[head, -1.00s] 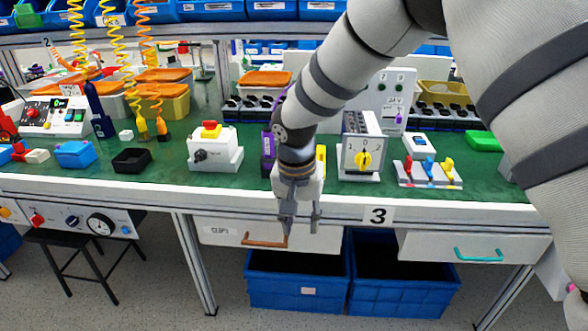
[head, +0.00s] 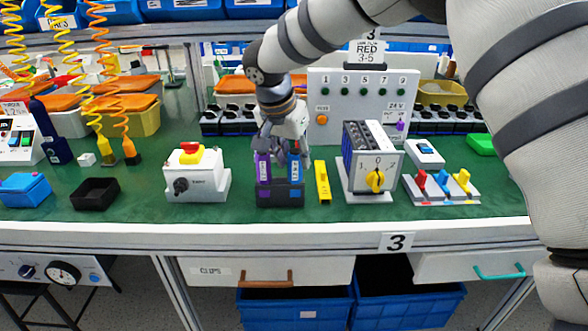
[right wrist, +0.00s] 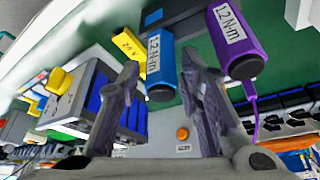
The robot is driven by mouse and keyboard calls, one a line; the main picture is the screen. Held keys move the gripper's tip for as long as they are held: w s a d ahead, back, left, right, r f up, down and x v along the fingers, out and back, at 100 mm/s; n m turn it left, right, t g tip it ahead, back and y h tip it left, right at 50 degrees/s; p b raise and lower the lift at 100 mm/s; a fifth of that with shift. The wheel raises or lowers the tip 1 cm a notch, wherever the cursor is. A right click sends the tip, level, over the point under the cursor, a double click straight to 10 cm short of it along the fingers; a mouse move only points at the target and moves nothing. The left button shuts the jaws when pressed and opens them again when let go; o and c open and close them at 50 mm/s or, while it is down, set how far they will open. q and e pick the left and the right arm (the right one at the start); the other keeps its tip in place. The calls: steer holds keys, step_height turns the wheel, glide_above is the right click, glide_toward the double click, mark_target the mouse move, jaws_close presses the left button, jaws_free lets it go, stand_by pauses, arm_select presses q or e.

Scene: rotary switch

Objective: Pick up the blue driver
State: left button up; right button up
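The blue driver (head: 295,168) stands at the right of a dark holder (head: 280,198) on the green bench top, beside a purple driver (head: 263,170). In the right wrist view the blue driver (right wrist: 160,68) has a white "1.2 N·m" label and shows between my two fingertips, with a visible gap on each side. The purple driver (right wrist: 237,42) shows beyond the right finger. My right gripper (head: 284,146) is open and empty over the holder; it also shows in the right wrist view (right wrist: 160,72). My left gripper is not in view.
A yellow bar (head: 322,182) and a rotary switch box (head: 372,180) are right of the holder. A white box with a red and yellow button (head: 196,172) is to the left. A grey panel (head: 360,98) stands behind. The bench's front strip is clear.

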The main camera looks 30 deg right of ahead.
steer(key=shift+x, duration=1.2)
steer(key=shift+w, duration=0.1)
jaws_close()
steer(key=shift+r, duration=0.1)
step_height(320, 180, up, 10)
steer(key=shift+c, duration=2.1)
jaws_free()
jaws_close()
step_height(320, 180, up, 8)
steer(key=p, duration=0.1)
steer(key=shift+f, duration=0.25)
